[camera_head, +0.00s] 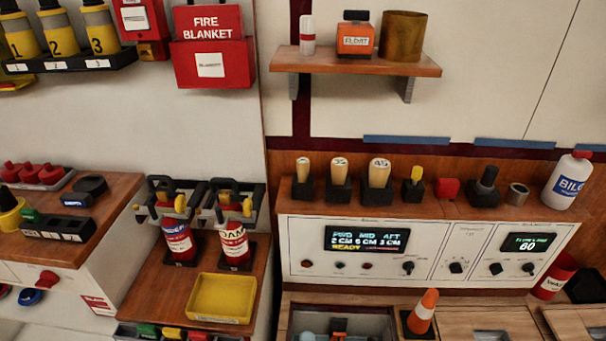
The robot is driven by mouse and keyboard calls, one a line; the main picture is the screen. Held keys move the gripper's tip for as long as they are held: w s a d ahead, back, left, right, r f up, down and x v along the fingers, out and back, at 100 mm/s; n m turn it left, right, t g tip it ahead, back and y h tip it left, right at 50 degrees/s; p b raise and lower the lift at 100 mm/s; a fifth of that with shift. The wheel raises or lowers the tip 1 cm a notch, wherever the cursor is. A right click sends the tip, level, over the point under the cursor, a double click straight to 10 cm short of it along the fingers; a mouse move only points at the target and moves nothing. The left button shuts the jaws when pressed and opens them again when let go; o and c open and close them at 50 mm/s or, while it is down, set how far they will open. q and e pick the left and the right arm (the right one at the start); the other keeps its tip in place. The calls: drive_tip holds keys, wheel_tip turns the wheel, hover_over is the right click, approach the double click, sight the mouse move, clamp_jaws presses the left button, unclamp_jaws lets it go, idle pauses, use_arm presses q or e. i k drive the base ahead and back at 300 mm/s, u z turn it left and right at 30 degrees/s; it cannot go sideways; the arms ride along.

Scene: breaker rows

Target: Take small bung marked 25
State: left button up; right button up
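Three pale wooden bungs stand upright in black holders on top of the white console, rising in size from left to right. The small bung (303,170) is the leftmost; its marking is too small to read surely. The middle bung (340,169) seems marked 35, and the large bung (379,172) seems marked 45. The lower ends of all three are hidden in their holders. Neither of my grippers is in view.
The console (465,255) carries displays and knobs. Right of the bungs stand a yellow-topped plug (416,174), a red block (447,188) and a white bottle (567,182). A wooden shelf (340,63) hangs above.

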sight(302, 164)
drive_tip(key=k, duration=0.5)
drive_tip(key=u, duration=1.15)
drive_tip(key=i, duration=1.05)
drive_tip(key=z, duration=1.5)
